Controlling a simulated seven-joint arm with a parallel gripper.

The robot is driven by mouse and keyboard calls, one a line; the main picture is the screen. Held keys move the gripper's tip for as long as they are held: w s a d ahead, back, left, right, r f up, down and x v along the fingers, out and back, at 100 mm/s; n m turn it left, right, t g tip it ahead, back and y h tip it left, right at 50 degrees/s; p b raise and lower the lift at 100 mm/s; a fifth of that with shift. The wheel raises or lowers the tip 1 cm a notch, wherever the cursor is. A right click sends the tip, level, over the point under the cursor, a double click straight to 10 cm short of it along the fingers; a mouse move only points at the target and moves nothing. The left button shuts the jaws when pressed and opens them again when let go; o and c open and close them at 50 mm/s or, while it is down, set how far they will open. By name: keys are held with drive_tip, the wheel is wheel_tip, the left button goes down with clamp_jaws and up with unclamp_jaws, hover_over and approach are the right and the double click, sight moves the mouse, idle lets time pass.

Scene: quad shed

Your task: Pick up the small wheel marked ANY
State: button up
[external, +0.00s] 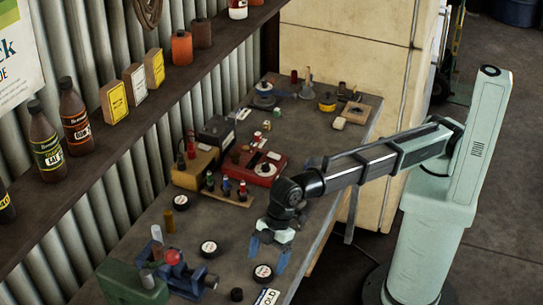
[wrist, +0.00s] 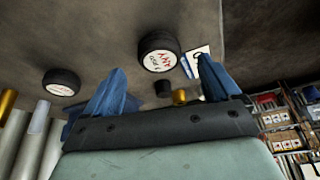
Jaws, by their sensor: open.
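A small black wheel with a white face (wrist: 160,52) shows in the wrist view between and beyond my fingertips; its red lettering appears to read ANY, turned around. It appears to be the wheel (external: 262,272) lying flat on the bench just in front of my gripper in the external view. A second, similar wheel (wrist: 61,82) lies to the left in the wrist view, and in the external view (external: 208,247); its marking is too small to read. My gripper (external: 266,262) has blue fingers, is open and empty, and is above the bench, close to the first wheel.
A small black cylinder (external: 236,294) and a white card (external: 268,297) lie near the first wheel. A red case (external: 255,167) and a rack of small bottles (external: 228,193) are farther back. The bench edge is close on the right.

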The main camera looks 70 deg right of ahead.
sight(263, 271)
drive_tip(key=x, duration=0.4)
drive_tip(key=shift+a, duration=0.15)
drive_tip(key=shift+c, duration=0.3)
drive_tip(key=c, duration=1.1)
